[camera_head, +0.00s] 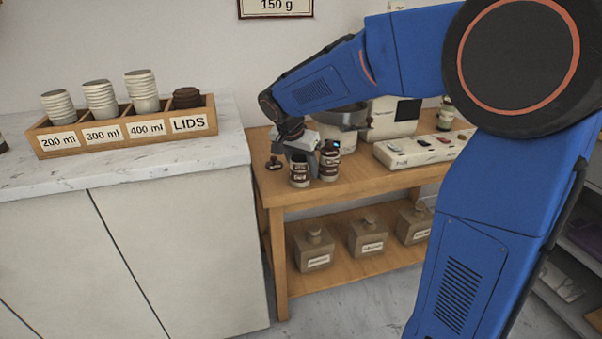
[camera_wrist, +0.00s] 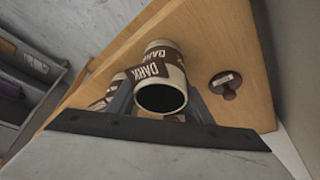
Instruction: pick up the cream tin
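A cream-coloured tin with a brown band reading DARK (camera_wrist: 172,72) is in the middle of the wrist view, its dark round end facing the camera. It appears to be the left tin (camera_head: 299,174) of two on the wooden table. My gripper (camera_wrist: 160,104) has one finger on each side of this tin; whether the fingers touch it is unclear. In the head view my gripper (camera_head: 308,158) comes down over the tins and partly hides them. The second similar tin (camera_head: 330,165) stands just to the right. It is mostly hidden behind a finger in the wrist view (camera_wrist: 100,104).
A dark knobbed tool (camera_head: 273,163) lies left of the tins. Behind stand a metal bowl (camera_head: 342,118) and a white machine (camera_head: 394,117). The marble counter (camera_head: 150,163) bounds the table's left side.

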